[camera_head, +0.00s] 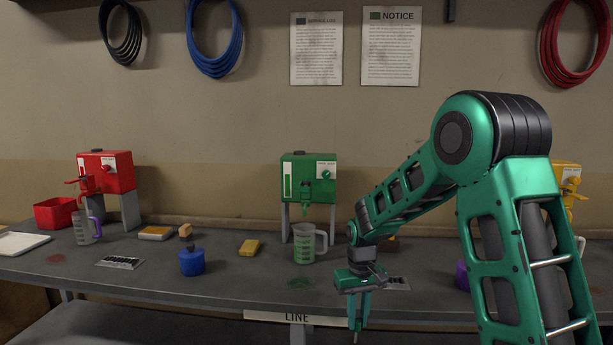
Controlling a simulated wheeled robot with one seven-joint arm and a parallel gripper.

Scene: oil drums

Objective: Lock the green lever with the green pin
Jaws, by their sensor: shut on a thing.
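The green dispenser (308,170) stands on grey legs at the back of the bench. Its green lever and tap (307,198) are at the lower front, small in this view. A clear jug with green liquid (304,244) stands below the tap. My gripper (358,322) points down, to the right of and in front of the jug, near the bench's front edge. It is shut on a small thin greenish thing, which looks like the green pin (356,337). The pin is mostly hidden by the fingers, so its shape cannot be told.
A red dispenser (106,172) with a red bin (56,213) and a jug (84,230) stands at left. A blue container (191,262) and yellow block (249,247) lie left of the green jug. My arm hides much of a yellow dispenser (568,180) at right.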

